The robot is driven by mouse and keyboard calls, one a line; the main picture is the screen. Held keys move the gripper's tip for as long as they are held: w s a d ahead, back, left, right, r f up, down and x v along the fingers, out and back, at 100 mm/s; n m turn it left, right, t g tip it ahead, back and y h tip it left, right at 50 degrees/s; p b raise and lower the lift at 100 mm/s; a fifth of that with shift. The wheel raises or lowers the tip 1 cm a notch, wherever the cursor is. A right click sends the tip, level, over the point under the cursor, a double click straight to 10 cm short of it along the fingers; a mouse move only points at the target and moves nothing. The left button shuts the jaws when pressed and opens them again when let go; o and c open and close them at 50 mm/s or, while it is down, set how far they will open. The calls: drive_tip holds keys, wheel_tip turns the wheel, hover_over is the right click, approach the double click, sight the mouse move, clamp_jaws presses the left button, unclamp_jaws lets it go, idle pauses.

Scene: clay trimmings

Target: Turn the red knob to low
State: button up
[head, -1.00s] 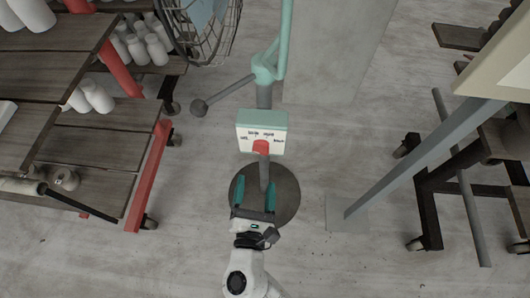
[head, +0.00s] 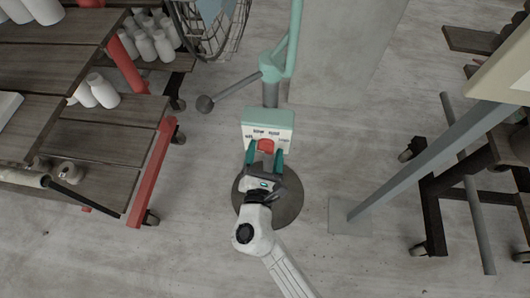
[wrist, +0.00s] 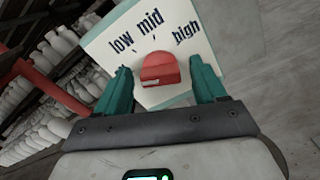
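The red knob (head: 265,146) sits on the pale front of a box with a mint-green top (head: 268,117), on a stand. In the wrist view the knob (wrist: 160,72) is near the middle, below the printed words "low", "mid" and "high" on the panel (wrist: 108,49). Which word the knob points to I cannot tell. My gripper (head: 265,150) is open, with one teal finger on each side of the knob. In the wrist view gaps show between the knob and both fingers of my gripper (wrist: 160,65). The left finger covers part of the panel.
The stand has a round dark base (head: 287,207) on the concrete floor. A grey rod with a ball end (head: 205,104) sticks out left behind the box. Wooden shelves with white bottles (head: 101,92) stand at left, and a slanted grey post (head: 430,150) at right.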

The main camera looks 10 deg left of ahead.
drive_tip(key=c, duration=1)
drive_tip(key=shift+f+m+b, duration=0.15)
drive_tip(key=shift+m+b, duration=0.15)
drive_tip(key=shift+b, duration=0.1)
drive_tip(key=shift+f+m+b, duration=0.1)
drive_tip(key=shift+m+b, duration=0.4)
drive_tip(key=shift+b, duration=0.25)
drive_tip(key=m+b, duration=0.2)
drive_tip(key=b, duration=0.1)
drive_tip(key=shift+f, duration=0.1)
drive_tip(key=m+b, duration=0.5)
drive_tip(key=shift+d, duration=0.1)
drive_tip(key=shift+m, duration=0.3)
drive_tip(key=o, duration=1.1)
drive_tip(key=shift+r, duration=0.2)
